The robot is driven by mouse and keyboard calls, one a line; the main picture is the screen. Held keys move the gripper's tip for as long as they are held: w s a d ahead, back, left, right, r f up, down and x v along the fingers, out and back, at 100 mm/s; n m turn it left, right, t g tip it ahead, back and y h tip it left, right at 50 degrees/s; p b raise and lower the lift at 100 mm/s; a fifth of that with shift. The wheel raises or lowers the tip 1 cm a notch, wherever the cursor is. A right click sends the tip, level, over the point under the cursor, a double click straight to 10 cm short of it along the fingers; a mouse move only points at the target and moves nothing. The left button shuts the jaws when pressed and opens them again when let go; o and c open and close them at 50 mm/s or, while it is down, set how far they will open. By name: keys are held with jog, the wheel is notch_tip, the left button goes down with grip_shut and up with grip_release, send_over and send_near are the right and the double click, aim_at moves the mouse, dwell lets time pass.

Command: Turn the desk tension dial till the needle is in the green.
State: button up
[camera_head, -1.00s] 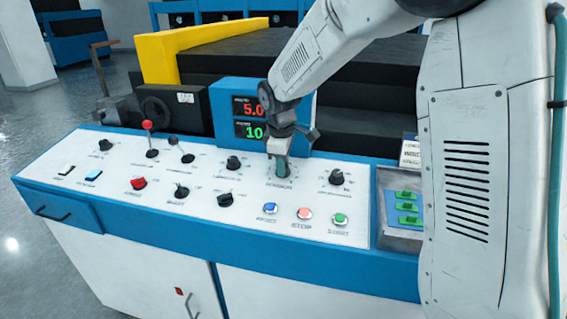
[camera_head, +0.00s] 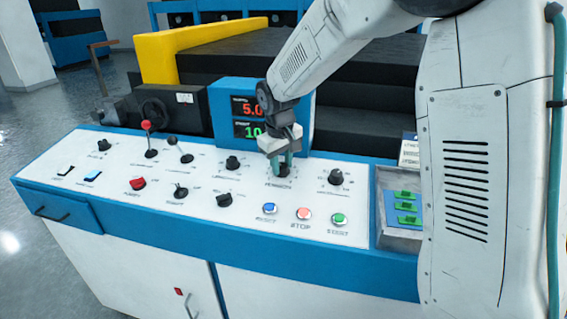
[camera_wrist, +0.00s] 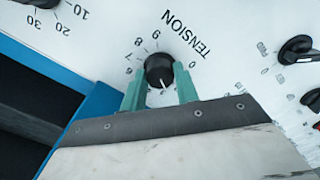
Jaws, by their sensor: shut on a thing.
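The tension dial (camera_wrist: 159,68) is a round black knob with a white pointer line, beside the printed word TENSION on the white panel. In the wrist view the line points down towards my gripper. Scale figures from 6 to 9 and a 0 show around it; the rest is hidden by my gripper. My gripper (camera_wrist: 160,92) has two green fingers, one on each side of the knob, and is shut on it. In the head view my gripper (camera_head: 281,163) reaches down to the dial (camera_head: 284,171), which is partly covered. I see no needle gauge in either view.
A blue display (camera_head: 233,118) behind the panel reads 5.0 in red and 10 in green, partly covered by my arm. Black knobs (camera_head: 233,162) (camera_head: 335,177) stand on both sides. Blue, red and green buttons (camera_head: 304,213) lie in front. A tray (camera_head: 400,236) is at right.

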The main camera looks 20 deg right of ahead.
aim_at(281, 176)
jog(key=m, duration=0.6)
jog(key=shift+m, duration=0.4)
dwell(0.4)
jog(key=o, duration=1)
jog(key=shift+r, duration=0.15)
jog(key=r, duration=0.5)
jog(key=s+r, duration=0.1)
jog(key=r, duration=0.1)
jog(key=shift+a+r, duration=0.2)
jog(key=shift+a, duration=0.2)
